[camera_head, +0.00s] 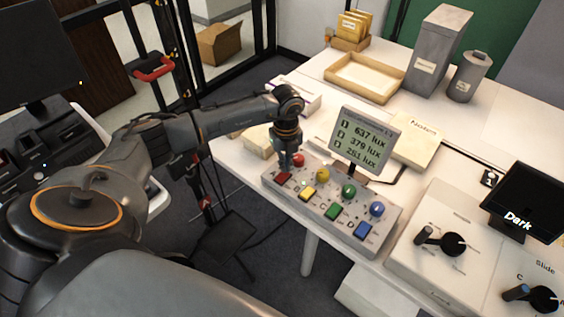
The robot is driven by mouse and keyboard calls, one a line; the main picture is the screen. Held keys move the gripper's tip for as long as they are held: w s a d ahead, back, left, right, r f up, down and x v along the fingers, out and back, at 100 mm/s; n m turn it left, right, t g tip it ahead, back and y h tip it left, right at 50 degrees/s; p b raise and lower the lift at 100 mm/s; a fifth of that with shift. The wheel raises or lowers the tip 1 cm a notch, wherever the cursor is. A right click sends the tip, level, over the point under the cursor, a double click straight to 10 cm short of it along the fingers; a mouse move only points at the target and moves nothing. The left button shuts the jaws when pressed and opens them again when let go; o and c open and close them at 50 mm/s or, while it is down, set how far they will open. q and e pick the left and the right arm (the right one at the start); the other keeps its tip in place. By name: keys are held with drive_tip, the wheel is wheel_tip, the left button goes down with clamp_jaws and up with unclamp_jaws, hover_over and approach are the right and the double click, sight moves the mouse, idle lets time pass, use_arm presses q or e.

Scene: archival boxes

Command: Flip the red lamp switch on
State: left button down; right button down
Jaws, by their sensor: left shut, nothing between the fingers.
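The red lamp switch (284,177) is a square red rocker at the left end of a grey switch box (317,217) on the white table. A round red lamp (299,159) sits just behind it. My left gripper (285,164) points down, shut and empty, with its tips at the far edge of the red switch. I cannot tell whether they touch it. Yellow (308,193), green (333,211) and blue (363,230) switches follow to the right, each with a round lamp behind. My right gripper is not in view.
A display (364,140) behind the box reads 637, 379 and 251 lux. A knob panel (446,243) and a dark screen reading "Dark" (519,205) stand to the right. A cardboard tray (365,77), grey archive box (436,50) and lidded canister (468,78) are farther back.

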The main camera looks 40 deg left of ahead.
use_arm(q)
drive_tip(key=shift+f+b, duration=0.65)
drive_tip(key=shift+f, duration=0.3)
drive_tip(key=shift+r, duration=0.1)
drive_tip(key=shift+r+p, duration=2.8)
drive_tip(key=shift+r, duration=0.7)
